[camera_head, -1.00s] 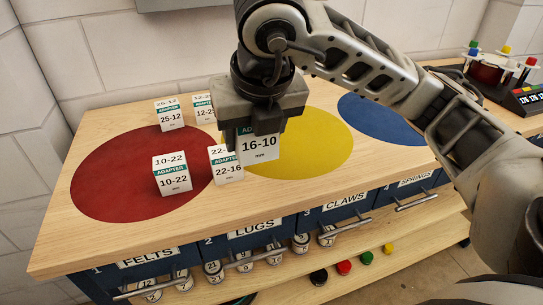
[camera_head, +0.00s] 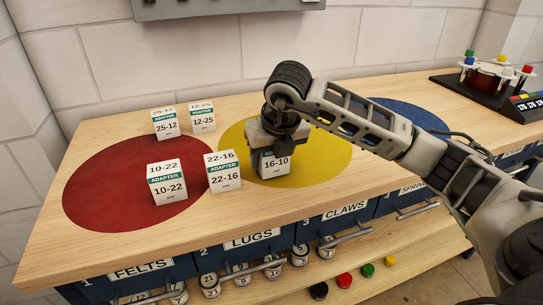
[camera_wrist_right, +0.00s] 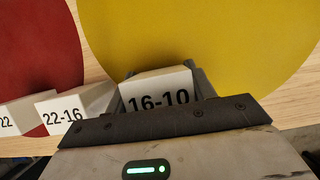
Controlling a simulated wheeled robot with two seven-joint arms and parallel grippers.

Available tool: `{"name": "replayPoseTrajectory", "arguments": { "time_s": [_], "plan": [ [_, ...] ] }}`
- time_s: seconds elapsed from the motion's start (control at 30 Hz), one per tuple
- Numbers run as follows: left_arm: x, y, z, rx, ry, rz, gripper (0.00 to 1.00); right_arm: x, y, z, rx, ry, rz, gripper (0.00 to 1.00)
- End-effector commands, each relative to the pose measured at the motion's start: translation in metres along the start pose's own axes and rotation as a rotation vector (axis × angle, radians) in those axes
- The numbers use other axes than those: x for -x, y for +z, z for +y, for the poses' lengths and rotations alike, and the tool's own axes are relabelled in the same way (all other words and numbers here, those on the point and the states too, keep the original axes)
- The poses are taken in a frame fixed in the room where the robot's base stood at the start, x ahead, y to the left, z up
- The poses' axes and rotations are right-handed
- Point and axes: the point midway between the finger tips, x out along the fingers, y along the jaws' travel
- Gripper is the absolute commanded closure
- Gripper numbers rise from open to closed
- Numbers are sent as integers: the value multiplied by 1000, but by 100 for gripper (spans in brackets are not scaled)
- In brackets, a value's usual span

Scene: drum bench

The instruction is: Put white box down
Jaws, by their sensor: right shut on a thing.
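The white box labelled 16-10 (camera_head: 275,163) is at the left part of the yellow circle (camera_head: 325,158) on the bench top. My right gripper (camera_head: 277,150) is shut on it from above, with the label facing the front. In the right wrist view the same box (camera_wrist_right: 158,92) sits between the fingers of my right gripper (camera_wrist_right: 160,90). It looks upright, at or very near the bench surface; contact underneath is hard to tell. My left gripper is out of view.
White boxes 22-16 (camera_head: 224,174), 10-22 (camera_head: 167,187), 25-12 (camera_head: 166,127) and 12-25 (camera_head: 203,119) stand to the left, on or near the red circle (camera_head: 95,185). A blue circle (camera_head: 415,115) lies to the right. The yellow circle's right side is clear.

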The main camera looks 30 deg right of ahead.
Motion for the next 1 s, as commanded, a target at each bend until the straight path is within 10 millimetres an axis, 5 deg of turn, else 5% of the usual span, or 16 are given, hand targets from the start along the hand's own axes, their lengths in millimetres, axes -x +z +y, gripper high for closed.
{"name": "replayPoseTrajectory", "arguments": {
  "time_s": [0.4, 0.43, 0.5, 0.87, 1.0],
  "plan": [
    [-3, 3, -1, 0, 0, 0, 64, -8, -3, 0, -1, 0, -3, 71],
    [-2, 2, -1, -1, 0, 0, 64, -7, -3, 0, -1, 0, -2, 40],
    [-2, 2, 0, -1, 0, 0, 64, -6, -3, 0, -1, 0, -2, 24],
    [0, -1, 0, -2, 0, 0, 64, -1, -1, 0, -1, 0, -3, 24],
    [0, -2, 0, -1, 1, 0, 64, 19, 0, 0, -2, 1, -6, 24]
  ]
}}
